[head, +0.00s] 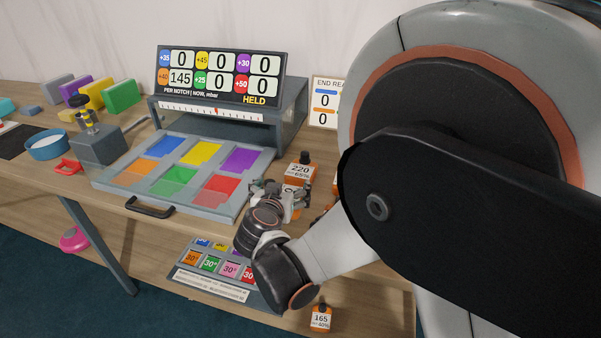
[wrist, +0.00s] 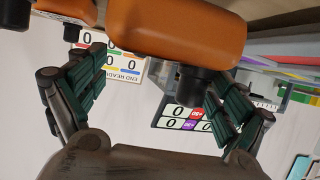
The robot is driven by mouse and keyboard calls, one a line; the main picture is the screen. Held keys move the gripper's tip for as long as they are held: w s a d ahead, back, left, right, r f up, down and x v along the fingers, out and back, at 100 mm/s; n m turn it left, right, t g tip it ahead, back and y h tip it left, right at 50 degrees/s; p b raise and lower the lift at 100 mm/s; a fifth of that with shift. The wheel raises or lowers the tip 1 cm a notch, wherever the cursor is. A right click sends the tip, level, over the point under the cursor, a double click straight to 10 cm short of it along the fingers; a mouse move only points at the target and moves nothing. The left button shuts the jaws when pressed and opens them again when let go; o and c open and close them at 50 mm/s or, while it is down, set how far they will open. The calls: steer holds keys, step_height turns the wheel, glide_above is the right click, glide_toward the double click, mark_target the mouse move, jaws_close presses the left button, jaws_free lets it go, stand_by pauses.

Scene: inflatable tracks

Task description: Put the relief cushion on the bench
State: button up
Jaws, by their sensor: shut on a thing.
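My gripper (head: 290,197) is low at the right of the wooden bench (head: 140,207), beside orange bottle-shaped items. It is shut on an orange item with a black neck, whose body (wrist: 180,30) fills the top of the wrist view between and beyond the fingers. In the head view my gripper partly hides it. Another orange item (head: 300,172) with a black cap, labelled 220, stands just behind my gripper. One more (head: 320,318), labelled 165, is lower, near the bottom edge. No label reads "relief cushion", so I cannot tell which thing that is.
A grey tray (head: 110,181) with coloured panels lies on the bench, in front of a display board (head: 220,75) reading HELD. Coloured blocks (head: 122,95), a blue bowl (head: 46,144) and a grey pump-like box (head: 99,146) are at the left. A panel of coloured tags (head: 212,284) sits below.

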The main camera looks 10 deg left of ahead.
step_height(320, 180, down, 4)
steer(key=shift+r+b, duration=0.1)
steer(key=shift+b, duration=1.05)
steer(key=o, duration=0.9)
steer(key=shift+c, duration=0.2)
steer(key=shift+r, duration=0.1)
steer(key=p+v, duration=0.4)
steer(key=v, duration=0.8)
